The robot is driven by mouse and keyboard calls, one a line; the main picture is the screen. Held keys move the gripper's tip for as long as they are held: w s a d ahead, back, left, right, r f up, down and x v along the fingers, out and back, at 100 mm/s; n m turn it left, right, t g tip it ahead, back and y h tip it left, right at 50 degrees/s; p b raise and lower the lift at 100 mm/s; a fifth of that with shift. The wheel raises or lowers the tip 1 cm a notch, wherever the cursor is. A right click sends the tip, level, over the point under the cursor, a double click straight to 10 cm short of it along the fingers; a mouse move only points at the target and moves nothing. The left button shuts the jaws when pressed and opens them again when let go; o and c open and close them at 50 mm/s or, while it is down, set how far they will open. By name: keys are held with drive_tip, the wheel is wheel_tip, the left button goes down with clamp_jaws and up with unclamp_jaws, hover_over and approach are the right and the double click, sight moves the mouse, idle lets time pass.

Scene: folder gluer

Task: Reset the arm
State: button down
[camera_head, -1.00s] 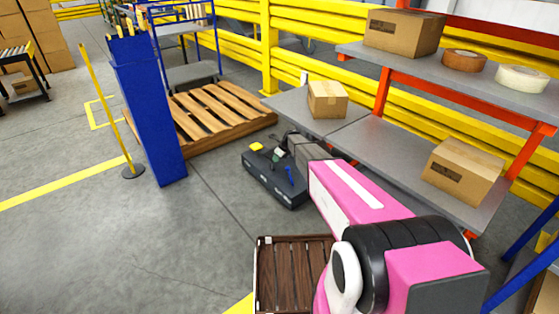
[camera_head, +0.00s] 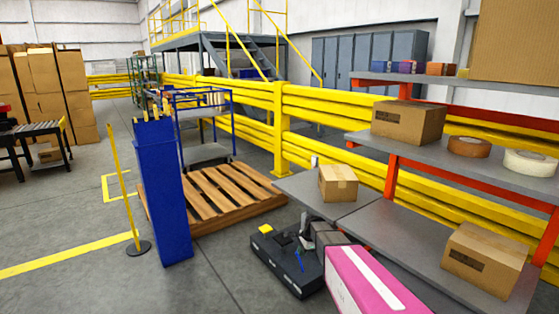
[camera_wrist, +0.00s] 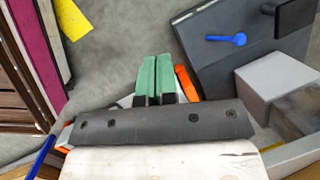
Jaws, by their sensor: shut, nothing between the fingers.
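My gripper shows in the wrist view (camera_wrist: 156,80). Its two green fingers are side by side and shut, with nothing held between them. In the head view my pink arm link (camera_head: 375,285) reaches up from the bottom edge, and its wrist end is above or beside a dark low box (camera_head: 275,262) on the floor. The gripper's fingers are too small to make out there. In the wrist view the dark box (camera_wrist: 200,80) lies to the right of the fingers, with a blue piece (camera_wrist: 228,39) on it.
Grey shelves (camera_head: 330,208) with red posts stand at the right, holding cartons (camera_head: 408,122) and tape rolls (camera_head: 468,147). A blue bin (camera_head: 163,200), a yellow post (camera_head: 123,190) and a wooden pallet (camera_head: 215,195) stand to the left. The floor at the lower left is clear.

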drive_tip(key=s+d+r+n+h, duration=0.1)
drive_tip(key=s+d+r+n, duration=0.1)
drive_tip(key=s, duration=0.6)
drive_tip(key=s+d+r+n+h, duration=0.1)
drive_tip(key=s+d+r+n, duration=0.2)
drive_tip(key=s+r+n, duration=0.2)
drive_tip(key=s+d+r+n+h, duration=0.1)
drive_tip(key=s+d+r+n, duration=0.2)
drive_tip(key=s+n, duration=0.4)
drive_tip(key=s+r, duration=0.1)
drive_tip(key=s, duration=0.4)
drive_tip(key=shift+d+r+g, duration=0.15)
drive_tip(key=shift+r+g, duration=0.05)
drive_tip(key=shift+g, duration=0.2)
